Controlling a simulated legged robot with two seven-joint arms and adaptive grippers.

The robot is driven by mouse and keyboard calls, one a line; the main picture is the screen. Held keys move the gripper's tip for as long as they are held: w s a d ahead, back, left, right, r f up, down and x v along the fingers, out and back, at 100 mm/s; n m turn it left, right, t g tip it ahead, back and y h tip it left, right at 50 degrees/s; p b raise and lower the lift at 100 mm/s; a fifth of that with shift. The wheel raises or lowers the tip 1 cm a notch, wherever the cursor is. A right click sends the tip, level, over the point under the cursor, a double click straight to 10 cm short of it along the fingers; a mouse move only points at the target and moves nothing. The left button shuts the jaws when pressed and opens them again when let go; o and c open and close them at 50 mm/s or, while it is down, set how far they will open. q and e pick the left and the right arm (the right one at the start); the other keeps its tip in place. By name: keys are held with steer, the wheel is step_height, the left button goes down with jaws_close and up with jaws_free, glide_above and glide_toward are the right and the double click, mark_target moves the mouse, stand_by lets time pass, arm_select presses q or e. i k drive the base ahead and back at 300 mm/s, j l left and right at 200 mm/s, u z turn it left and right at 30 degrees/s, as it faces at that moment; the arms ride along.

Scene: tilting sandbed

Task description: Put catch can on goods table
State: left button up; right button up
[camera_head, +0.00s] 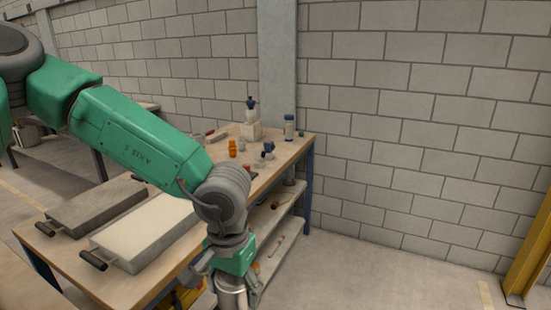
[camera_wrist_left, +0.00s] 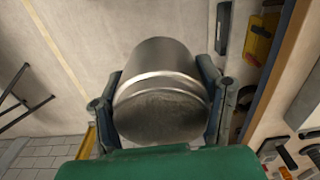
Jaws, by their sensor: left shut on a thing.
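The catch can, a shiny round metal can (camera_wrist_left: 158,62), fills the middle of the left wrist view, with a raised band around it. My left gripper (camera_wrist_left: 160,100) is shut on it, one finger on each side. In the head view the gripper (camera_head: 229,272) hangs below my green arm, beside the near right edge of a wooden-topped table (camera_head: 183,266). The can (camera_head: 232,292) shows just under it, partly cut off by the bottom edge. I cannot tell whether this table is the goods table. My right gripper is not in view.
Two shallow trays, one grey (camera_head: 98,206) and one pale (camera_head: 150,230), lie on the table. Small bottles and an orange item (camera_head: 232,148) stand at its far end. A lower shelf (camera_head: 283,225) holds small things. Open floor (camera_head: 375,272) lies to the right, before a block wall.

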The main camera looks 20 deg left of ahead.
mark_target(277, 149)
steer(key=i, duration=1.65)
steer(key=i+u, duration=0.2)
steer(key=i, duration=0.35)
steer(key=i+l+u, duration=0.25)
steer(key=i, duration=0.35)
steer(key=i+l+u, duration=0.2)
steer(key=i, duration=0.35)
steer(key=i+u, duration=0.6)
steer(key=i, duration=0.2)
